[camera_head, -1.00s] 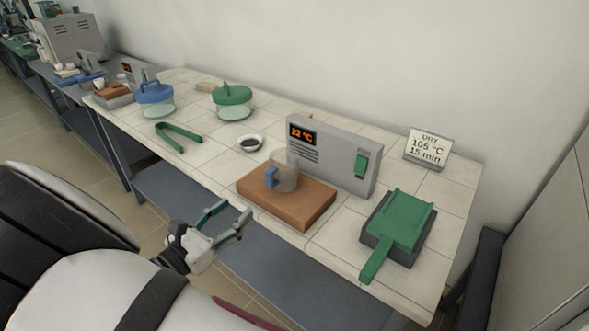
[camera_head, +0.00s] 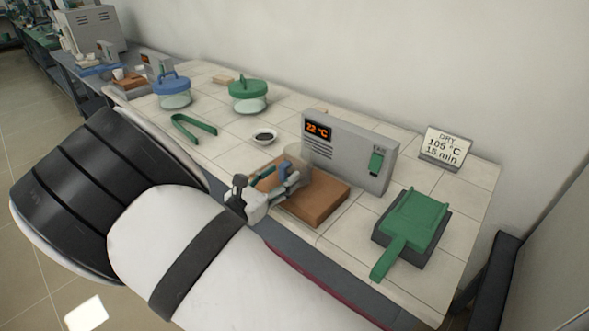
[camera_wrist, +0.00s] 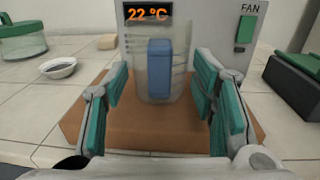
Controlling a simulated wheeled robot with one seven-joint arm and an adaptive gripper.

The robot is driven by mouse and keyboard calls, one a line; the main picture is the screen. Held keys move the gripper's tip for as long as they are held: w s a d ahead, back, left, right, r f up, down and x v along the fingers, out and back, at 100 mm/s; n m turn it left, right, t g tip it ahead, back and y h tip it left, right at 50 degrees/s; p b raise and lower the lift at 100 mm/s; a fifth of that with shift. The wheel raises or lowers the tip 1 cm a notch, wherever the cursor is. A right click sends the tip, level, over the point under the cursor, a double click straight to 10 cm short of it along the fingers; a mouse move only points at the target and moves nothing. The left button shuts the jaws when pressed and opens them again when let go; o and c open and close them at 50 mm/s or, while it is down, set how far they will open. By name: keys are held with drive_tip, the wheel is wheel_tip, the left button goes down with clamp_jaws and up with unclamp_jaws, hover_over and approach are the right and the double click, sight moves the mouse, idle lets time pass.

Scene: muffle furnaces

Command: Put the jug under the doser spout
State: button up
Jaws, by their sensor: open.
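The jug is a clear vessel with a blue handle (camera_wrist: 160,68), standing upright on a brown block (camera_wrist: 78,128). In the wrist view it is between and just beyond the fingers of my gripper (camera_wrist: 161,98), with its handle facing me. My gripper is open, one green-padded finger on each side, apart from the jug as far as I can see. In the head view my gripper (camera_head: 276,180) reaches over the left part of the block and partly hides the jug (camera_head: 298,158). I cannot make out a doser spout in either view.
A grey box with a 22 °C display and FAN switch (camera_head: 348,150) stands right behind the block. A green-handled pan (camera_head: 412,222) lies to the right. A small bowl (camera_head: 264,136), green tongs (camera_head: 194,128) and lidded jars (camera_head: 248,94) stand to the left.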

drive_tip(key=shift+x, duration=0.9)
clamp_jaws()
